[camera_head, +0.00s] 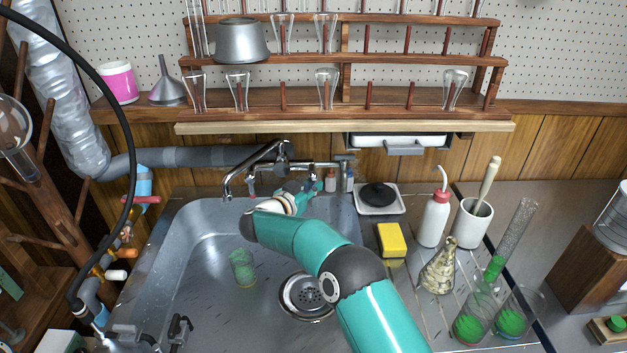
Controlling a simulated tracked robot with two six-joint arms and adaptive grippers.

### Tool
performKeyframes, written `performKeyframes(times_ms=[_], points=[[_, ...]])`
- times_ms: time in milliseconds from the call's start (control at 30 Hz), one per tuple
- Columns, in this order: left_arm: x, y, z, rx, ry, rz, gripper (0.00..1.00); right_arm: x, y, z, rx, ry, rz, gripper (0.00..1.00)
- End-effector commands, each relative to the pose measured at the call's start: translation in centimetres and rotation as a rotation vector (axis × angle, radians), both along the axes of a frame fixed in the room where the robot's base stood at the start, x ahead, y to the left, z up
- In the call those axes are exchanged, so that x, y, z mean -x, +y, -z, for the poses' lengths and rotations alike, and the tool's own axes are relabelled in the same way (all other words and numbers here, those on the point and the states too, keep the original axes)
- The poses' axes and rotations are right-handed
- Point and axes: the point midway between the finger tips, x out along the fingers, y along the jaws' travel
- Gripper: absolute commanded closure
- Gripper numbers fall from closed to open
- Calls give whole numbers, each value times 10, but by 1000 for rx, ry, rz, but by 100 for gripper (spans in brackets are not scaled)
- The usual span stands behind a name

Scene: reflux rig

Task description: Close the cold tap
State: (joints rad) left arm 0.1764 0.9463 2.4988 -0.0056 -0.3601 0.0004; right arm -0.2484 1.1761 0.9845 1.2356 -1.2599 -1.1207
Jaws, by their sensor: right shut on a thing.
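The chrome mixer faucet (283,160) stands behind the steel sink, with its spout reaching out to the left. A chrome tap handle (346,158) shows at the right end of its bar. My right arm reaches from the bottom right over the sink to the faucet. My right gripper (312,187) is at the faucet's base, shut on a part there that looks like the cold tap; the gripper hides most of it. Which way the tap is turned cannot be told.
The sink (205,270) holds a glass with green contents (242,267). Right of it stand a yellow sponge (391,240), a white wash bottle (433,219), a mortar (472,225), a flask (438,267) and green-filled glassware (474,320). A wooden rack (430,105) of glassware hangs above.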

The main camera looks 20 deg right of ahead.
Motion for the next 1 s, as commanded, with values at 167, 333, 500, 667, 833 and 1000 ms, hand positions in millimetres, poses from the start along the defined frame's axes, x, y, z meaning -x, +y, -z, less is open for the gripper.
performKeyframes(times_ms=[167,333,500,667,833,1000], points=[[0,0,1,0,0,0,56,-1,1,0,-3,-3,-2,100],[0,0,1,0,1,0,56,-1,1,0,-1,-3,-2,66],[0,0,1,0,1,0,56,0,1,0,-1,-2,-2,60],[0,0,1,0,0,0,56,0,1,0,-1,-2,-1,60],[0,0,1,0,0,0,56,5,9,-2,0,-1,-4,60],[0,0,1,0,0,0,56,22,29,-7,1,-1,-6,60]])
